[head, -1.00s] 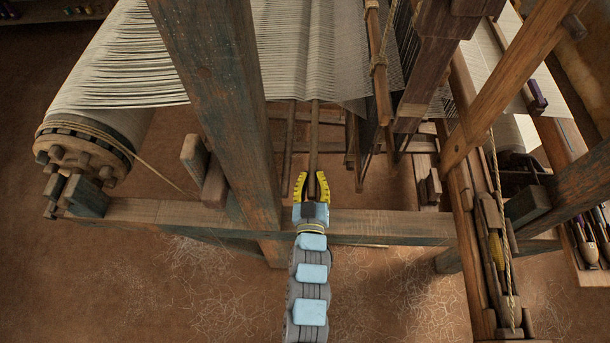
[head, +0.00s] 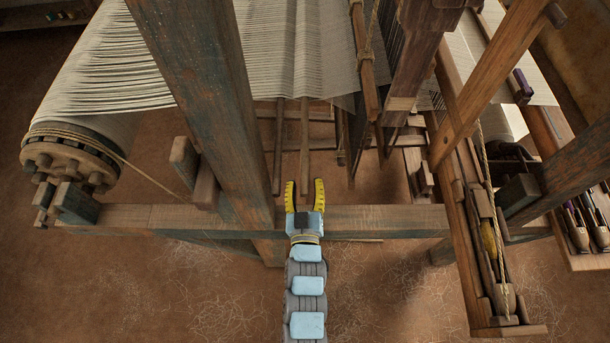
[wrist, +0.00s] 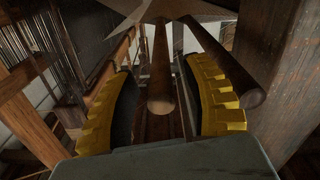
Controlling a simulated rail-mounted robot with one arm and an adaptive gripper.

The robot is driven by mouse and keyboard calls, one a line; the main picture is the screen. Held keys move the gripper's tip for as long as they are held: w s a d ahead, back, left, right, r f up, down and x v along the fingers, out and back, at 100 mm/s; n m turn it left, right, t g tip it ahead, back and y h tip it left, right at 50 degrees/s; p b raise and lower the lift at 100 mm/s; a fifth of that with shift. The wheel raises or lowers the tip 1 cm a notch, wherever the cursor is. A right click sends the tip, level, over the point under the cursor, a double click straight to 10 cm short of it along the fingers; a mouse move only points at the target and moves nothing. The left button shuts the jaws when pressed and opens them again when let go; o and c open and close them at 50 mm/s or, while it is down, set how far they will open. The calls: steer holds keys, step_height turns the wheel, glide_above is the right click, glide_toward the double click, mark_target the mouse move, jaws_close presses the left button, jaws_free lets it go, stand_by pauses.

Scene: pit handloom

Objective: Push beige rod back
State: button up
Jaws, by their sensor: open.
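A brownish rod (head: 305,140), the likely beige rod, runs back under the white warp. Its near end lies between my gripper's fingertips. My gripper (head: 304,183) is open, with a yellow finger on each side of the rod and a gap to each. In the wrist view, the rod (wrist: 160,70) points straight at the camera, its round end between the fingers of my gripper (wrist: 159,72). A second, similar rod (head: 279,145) lies parallel to its left; in the wrist view it (wrist: 232,70) shows beyond the right finger.
A wooden beam (head: 390,218) crosses below my gripper. A thick slanted post (head: 205,110) stands close on the left. The loom's warp roller (head: 75,150) is at far left. Dark hanging frames (head: 360,130) stand to the right of the rods.

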steer(key=s, duration=0.9)
steer(key=shift+a, duration=0.15)
steer(key=shift+w, duration=0.1)
steer(key=c, duration=0.5)
steer(key=w+d+f+m+g, duration=0.1)
steer(key=f, duration=0.1)
steer(key=w+d+f+m+g, duration=0.1)
steer(key=d+f+m, duration=0.1)
steer(key=f, duration=0.1)
steer(key=w+d+f+m+g+p, duration=0.1)
steer(key=d+f, duration=0.1)
steer(key=shift+w+d+f+h, duration=0.15)
steer(key=shift+w+f+h, duration=0.05)
steer(key=shift+f+h, duration=0.1)
jaws_close()
steer(key=w+d+f+m+g+y+p, duration=0.1)
steer(key=w+d+f+m+g+y, duration=0.15)
steer(key=f+m, duration=0.2)
steer(key=d+r+m+y+p, duration=0.1)
steer(key=d+r+y+p, duration=0.15)
steer(key=r+y, duration=0.35)
steer(key=d+r+y+p, duration=0.1)
steer(key=d+r+y, duration=0.3)
steer(key=r, duration=0.5)
steer(key=w+a+f+p, duration=0.2)
steer(key=w+a+p, duration=0.1)
steer(key=w+a, duration=0.4)
steer(key=shift+a+f, duration=0.4)
steer(key=shift+a, duration=1.25)
